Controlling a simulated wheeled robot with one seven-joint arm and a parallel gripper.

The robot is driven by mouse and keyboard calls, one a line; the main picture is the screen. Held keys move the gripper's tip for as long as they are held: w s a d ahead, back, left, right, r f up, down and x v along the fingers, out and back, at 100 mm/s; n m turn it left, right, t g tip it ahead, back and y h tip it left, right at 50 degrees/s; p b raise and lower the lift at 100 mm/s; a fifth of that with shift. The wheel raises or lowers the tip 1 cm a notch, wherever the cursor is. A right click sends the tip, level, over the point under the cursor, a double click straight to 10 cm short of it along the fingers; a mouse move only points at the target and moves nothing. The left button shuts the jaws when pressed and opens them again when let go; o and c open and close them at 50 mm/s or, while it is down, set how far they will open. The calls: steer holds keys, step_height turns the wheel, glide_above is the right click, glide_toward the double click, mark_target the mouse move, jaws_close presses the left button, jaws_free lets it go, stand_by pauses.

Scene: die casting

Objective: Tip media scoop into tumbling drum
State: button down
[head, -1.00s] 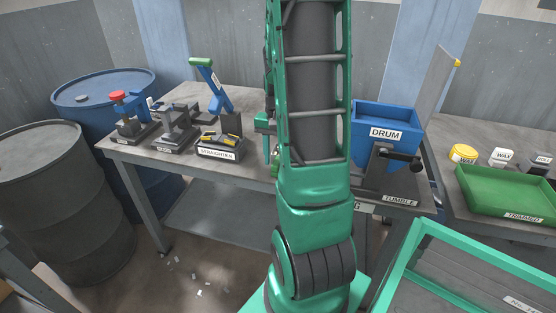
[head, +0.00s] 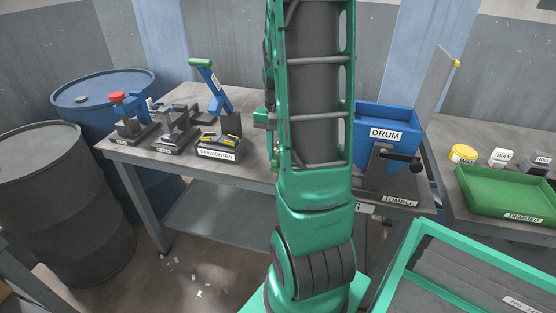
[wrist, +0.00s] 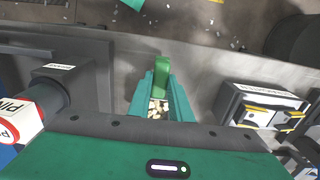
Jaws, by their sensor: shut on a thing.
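The blue tumbling drum (head: 372,120), labelled DRUM, stands at the right end of the workbench with its open top facing up. My gripper (wrist: 160,92) shows in the wrist view with its teal fingers closed on the green media scoop (wrist: 163,72). Pale media pieces (wrist: 157,108) show between the fingers, in the scoop. In the head view my own arm hides most of the gripper and scoop, which are left of the drum. The wrist view does not show the drum's open top clearly.
The straighten fixture (head: 222,150) with yellow-marked parts stands left of my arm, and it shows in the wrist view (wrist: 262,112). A black crank (head: 400,157) projects in front of the drum. A grey upright panel (head: 432,85) stands right of it. A green tray (head: 510,200) is farther right.

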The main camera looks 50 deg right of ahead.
steer(key=shift+r, duration=1.95)
